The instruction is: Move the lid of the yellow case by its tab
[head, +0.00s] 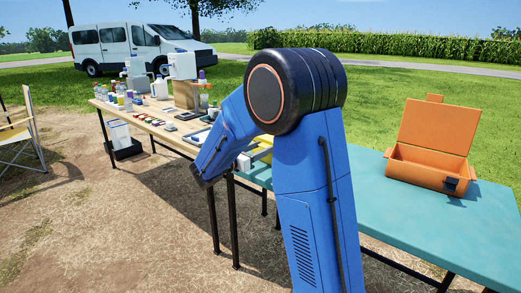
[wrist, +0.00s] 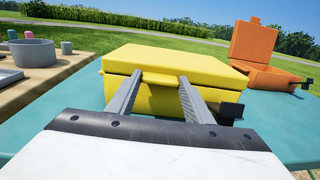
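The yellow case (wrist: 150,97) stands on the teal table in the wrist view, with its lid (wrist: 175,58) down on it. A yellow tab (wrist: 161,78) sticks out from the front edge of the lid. My gripper (wrist: 159,77) is open, its two grey fingers reaching to the case front with the tab between their tips. Whether either finger touches the tab I cannot tell. In the head view my blue arm hides most of the yellow case (head: 264,154).
An orange case (head: 425,165) stands open on the teal table (head: 400,214) to the right. A wooden table (head: 150,127) at the left holds bottles, containers and instruments. The teal table is clear around the orange case.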

